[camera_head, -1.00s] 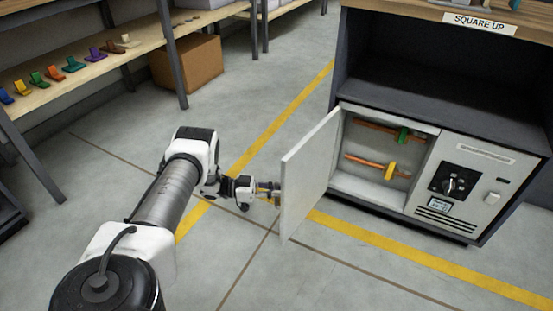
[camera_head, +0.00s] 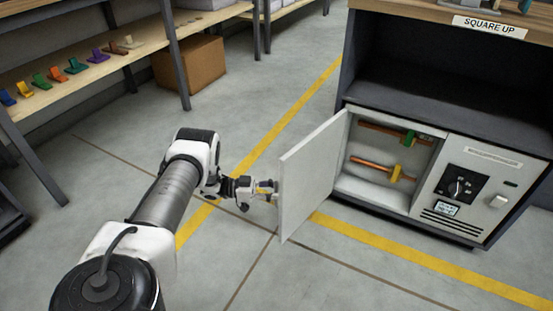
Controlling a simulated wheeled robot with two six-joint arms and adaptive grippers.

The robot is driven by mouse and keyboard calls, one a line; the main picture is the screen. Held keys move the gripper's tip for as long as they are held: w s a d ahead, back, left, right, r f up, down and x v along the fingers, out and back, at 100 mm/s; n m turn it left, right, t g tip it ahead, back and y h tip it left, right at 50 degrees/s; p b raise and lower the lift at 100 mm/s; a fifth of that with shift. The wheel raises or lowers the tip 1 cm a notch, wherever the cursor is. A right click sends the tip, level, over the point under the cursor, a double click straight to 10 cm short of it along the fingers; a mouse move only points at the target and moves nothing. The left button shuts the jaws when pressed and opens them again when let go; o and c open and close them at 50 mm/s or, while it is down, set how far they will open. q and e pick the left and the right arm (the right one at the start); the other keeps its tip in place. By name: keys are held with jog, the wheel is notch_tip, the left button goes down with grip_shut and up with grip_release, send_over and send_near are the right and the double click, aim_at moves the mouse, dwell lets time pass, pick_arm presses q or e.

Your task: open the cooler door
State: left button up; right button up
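The cooler (camera_head: 427,212) is a white unit set low in the dark cabinet at the right. Its white door (camera_head: 313,178) stands wide open, swung out to the left. Two copper-coloured bars, one with a green clip (camera_head: 410,137) and one with a yellow clip (camera_head: 396,172), show inside. My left gripper (camera_head: 268,190) is at the outer left edge of the door. Its fingertips are small and partly behind the door edge, so whether they touch or grip it is unclear. My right gripper is out of view.
A control panel (camera_head: 461,188) with a knob and small display is on the cooler's right half. A shelf (camera_head: 100,75) with several coloured clips is at the left. A cardboard box (camera_head: 190,64) sits under it. The floor around the door is clear.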

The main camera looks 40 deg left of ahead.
pick_arm(q)
jog(key=v, duration=1.2)
